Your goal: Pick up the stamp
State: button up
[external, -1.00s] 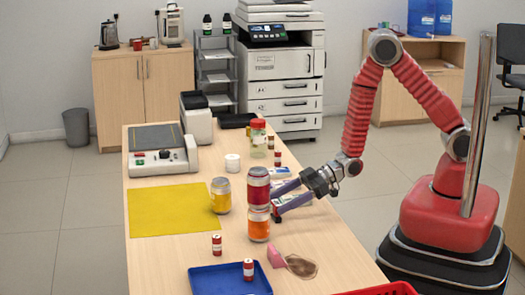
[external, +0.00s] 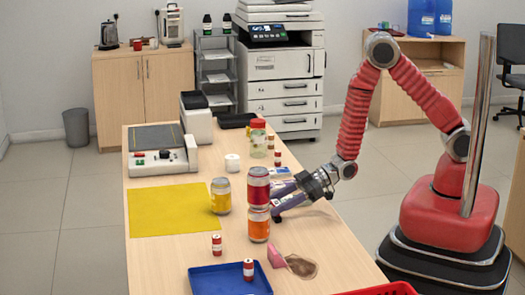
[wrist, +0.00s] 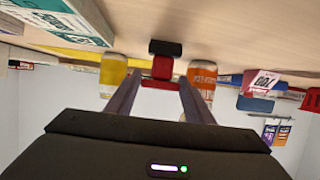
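The stamp, with a black base and a red handle, stands on the counter in the wrist view (wrist: 163,70), where the counter appears at the top. I cannot make it out in the external view, where cans and my gripper crowd that spot. My gripper (external: 276,201) is low over the counter, just right of the stacked cans. In the wrist view my gripper (wrist: 159,74) has its two fingers apart, with the stamp showing between their tips. I cannot tell whether the stamp is fully between them or slightly beyond.
A red can (external: 258,187) stands on an orange can (external: 259,225), close to my fingertips. A yellow can (external: 220,197) is farther left. A pink item (external: 276,257) and a blue tray (external: 228,281) are nearer the front.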

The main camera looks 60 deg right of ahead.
aim_at(276, 203)
jog(key=c, duration=0.7)
jog(key=shift+r, duration=5.05)
